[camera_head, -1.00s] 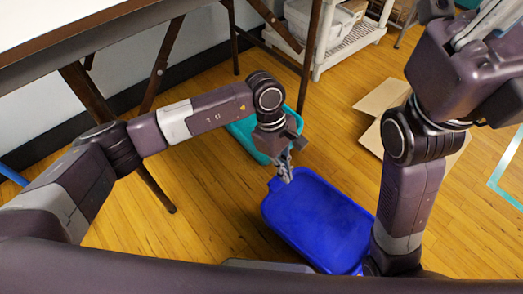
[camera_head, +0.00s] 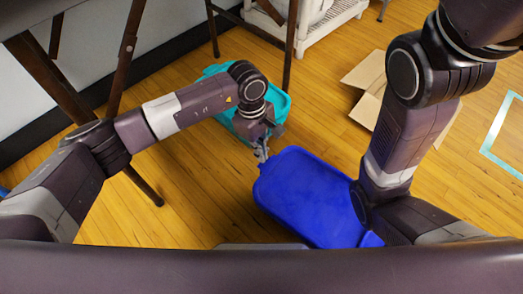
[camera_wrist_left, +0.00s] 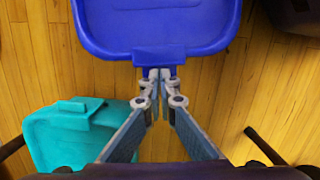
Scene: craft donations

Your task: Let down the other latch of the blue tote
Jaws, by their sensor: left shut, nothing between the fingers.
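The blue tote (camera_head: 310,200) stands on the wooden floor with its lid on, and it also shows at the top of the left wrist view (camera_wrist_left: 155,20). A latch (camera_wrist_left: 158,59) sticks out at the middle of its near end in that view. My left gripper (camera_wrist_left: 160,73) is shut and empty, its fingertips at the outer edge of this latch. I cannot tell whether they touch it. In the head view my left gripper (camera_head: 261,155) is at the tote's upper-left end. Another blue tab (camera_head: 372,240) shows at the opposite end, partly behind my right arm. My right gripper is out of view.
A teal tote (camera_head: 281,104) stands close behind my left gripper, also visible in the wrist view (camera_wrist_left: 60,148). A table with dark legs (camera_head: 128,50) is at the left. Flattened cardboard (camera_head: 370,80) and a teal tape outline (camera_head: 497,125) lie on the floor at right.

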